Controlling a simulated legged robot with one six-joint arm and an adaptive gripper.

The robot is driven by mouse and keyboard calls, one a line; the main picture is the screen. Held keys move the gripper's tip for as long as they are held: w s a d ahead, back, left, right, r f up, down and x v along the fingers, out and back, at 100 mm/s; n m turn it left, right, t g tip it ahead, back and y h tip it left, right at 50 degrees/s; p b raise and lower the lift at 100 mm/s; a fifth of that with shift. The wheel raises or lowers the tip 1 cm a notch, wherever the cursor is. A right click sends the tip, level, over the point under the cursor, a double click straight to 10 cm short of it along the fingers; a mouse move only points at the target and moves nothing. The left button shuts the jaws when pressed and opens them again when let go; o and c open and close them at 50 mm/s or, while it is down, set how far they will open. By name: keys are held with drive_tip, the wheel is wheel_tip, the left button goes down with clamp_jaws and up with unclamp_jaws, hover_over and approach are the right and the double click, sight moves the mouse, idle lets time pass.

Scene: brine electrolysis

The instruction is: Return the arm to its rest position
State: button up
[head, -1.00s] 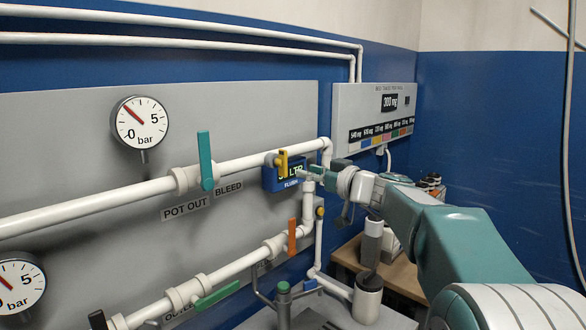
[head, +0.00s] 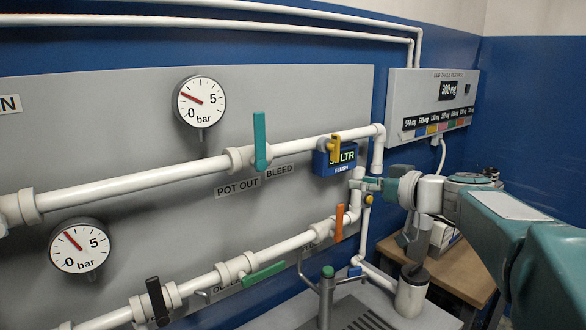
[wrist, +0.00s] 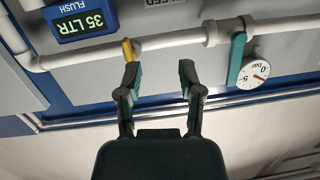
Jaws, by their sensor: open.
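My gripper (wrist: 158,80) is open and empty in the wrist view, its two dark fingers spread apart before the pipe wall. In the head view my gripper (head: 372,184) is small, just below the blue flush meter (head: 335,160). I cannot tell from the head view whether it touches anything. My teal and white arm reaches in from the right edge. The meter also shows in the wrist view (wrist: 80,18), reading 35 LTR. The yellow handle (head: 335,147) stands in front of the meter; it shows close to the left finger in the wrist view (wrist: 128,50).
A teal lever (head: 260,142) stands upright on the upper pipe. An orange lever (head: 339,222), a green lever (head: 263,274) and a black lever (head: 157,301) sit on the lower pipe. A wooden table (head: 453,268) stands below my arm. A display box (head: 432,105) hangs on the wall.

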drive_tip(key=s+a+f+m+g+h, duration=0.2)
drive_tip(key=s+a+f+g+h, duration=0.1)
drive_tip(key=s+f, duration=0.55)
drive_tip(key=s+a+f+m+g+h, duration=0.25)
drive_tip(key=s+a+f, duration=0.2)
drive_tip(key=s, duration=0.75)
drive_tip(key=s+d+f+m+g+h, duration=0.1)
drive_tip(key=s+d+f+h, duration=0.3)
drive_tip(key=s, duration=0.5)
wheel_tip(320, 180, down, 2)
drive_tip(key=shift+d+f+m, duration=0.25)
drive_tip(key=shift+d+m, duration=0.2)
